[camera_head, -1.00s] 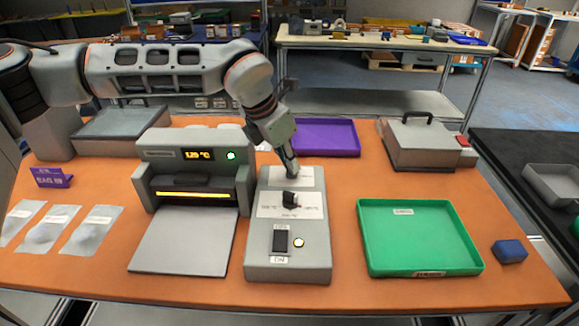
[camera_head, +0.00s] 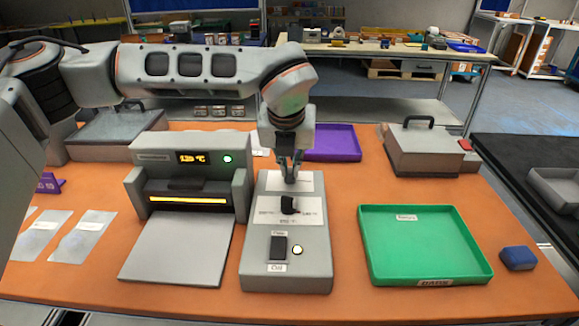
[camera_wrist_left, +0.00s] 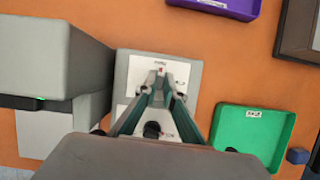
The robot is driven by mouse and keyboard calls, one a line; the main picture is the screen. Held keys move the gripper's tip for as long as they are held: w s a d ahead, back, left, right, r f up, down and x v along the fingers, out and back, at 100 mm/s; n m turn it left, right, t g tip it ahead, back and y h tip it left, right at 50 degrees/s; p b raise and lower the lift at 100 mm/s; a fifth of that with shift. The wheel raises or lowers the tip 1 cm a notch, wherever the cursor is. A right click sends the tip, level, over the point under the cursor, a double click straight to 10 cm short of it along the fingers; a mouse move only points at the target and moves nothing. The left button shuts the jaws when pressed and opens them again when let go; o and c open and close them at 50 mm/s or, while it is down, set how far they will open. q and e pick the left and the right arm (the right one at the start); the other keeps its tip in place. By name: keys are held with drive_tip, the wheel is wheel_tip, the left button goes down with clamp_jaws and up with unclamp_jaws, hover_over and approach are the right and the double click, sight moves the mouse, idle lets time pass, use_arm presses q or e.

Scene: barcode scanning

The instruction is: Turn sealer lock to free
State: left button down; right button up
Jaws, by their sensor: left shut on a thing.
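The grey control box (camera_head: 318,262) stands right of the sealer (camera_head: 195,185), which has a lit display. A white label plate (camera_head: 308,182) lies at the box's far end. My left gripper (camera_head: 289,179) points down over this plate, its fingers close together at the sealer lock. The fingers hide most of the lock; a small red spot shows at the tips in the wrist view. My left gripper also shows in the wrist view (camera_wrist_left: 158,76). A black temperature knob (camera_head: 288,205) and a black switch (camera_head: 278,247) sit nearer on the box. My right gripper is out of view.
A green tray (camera_head: 425,275) lies right of the box, with a blue block (camera_head: 518,258) beyond it. A purple tray (camera_head: 335,150) and a grey case (camera_head: 425,160) stand behind. Clear bags (camera_head: 82,237) lie at the left.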

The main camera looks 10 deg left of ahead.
use_arm(q)
drive_tip(key=shift+w+r+n, duration=0.1)
drive_tip(key=shift+n, duration=0.3)
drive_tip(key=c, duration=2.2)
unclamp_jaws()
drive_tip(key=shift+o, duration=0.2)
drive_tip(key=v, duration=1.2)
drive_tip(key=shift+d, duration=0.25)
